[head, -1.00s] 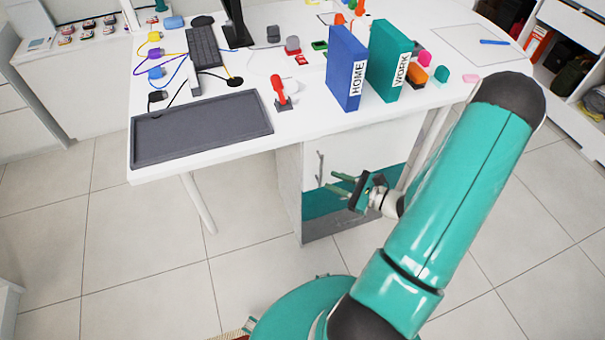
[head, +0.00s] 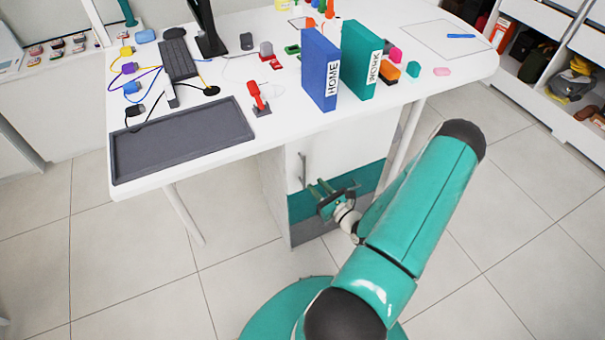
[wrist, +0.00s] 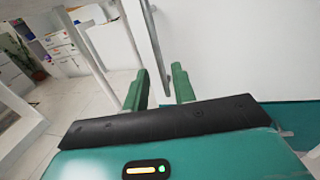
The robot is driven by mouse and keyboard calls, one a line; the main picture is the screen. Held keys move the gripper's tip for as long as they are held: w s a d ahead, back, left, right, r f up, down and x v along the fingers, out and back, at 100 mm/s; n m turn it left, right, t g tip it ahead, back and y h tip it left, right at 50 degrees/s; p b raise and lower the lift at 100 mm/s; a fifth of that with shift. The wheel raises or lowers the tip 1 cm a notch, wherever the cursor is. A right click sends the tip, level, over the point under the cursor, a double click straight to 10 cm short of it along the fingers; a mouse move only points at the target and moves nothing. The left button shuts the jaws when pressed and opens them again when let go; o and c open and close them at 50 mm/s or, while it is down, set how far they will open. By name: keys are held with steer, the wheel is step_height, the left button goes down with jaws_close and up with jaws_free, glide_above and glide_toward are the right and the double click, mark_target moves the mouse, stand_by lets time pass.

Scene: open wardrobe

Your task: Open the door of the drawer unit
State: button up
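The drawer unit (head: 345,148) stands under the desk, with a white front above a teal band and a grey band. Its door looks shut. A vertical metal handle (head: 302,170) is near the front's left edge. My gripper (head: 316,188) is in front of the unit, close to the handle's lower end.
The white desk (head: 290,135) overhangs the unit, with a blue binder (head: 318,70) and teal binder (head: 358,60) on top. Desk legs (head: 185,215) stand to the left and right. The tiled floor left of the unit is clear. Shelves (head: 535,45) are at the right.

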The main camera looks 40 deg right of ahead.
mark_target(304, 184)
steer(key=w, duration=0.7)
steer(key=shift+w+d, duration=0.25)
steer(key=shift+w, duration=0.05)
jaws_close()
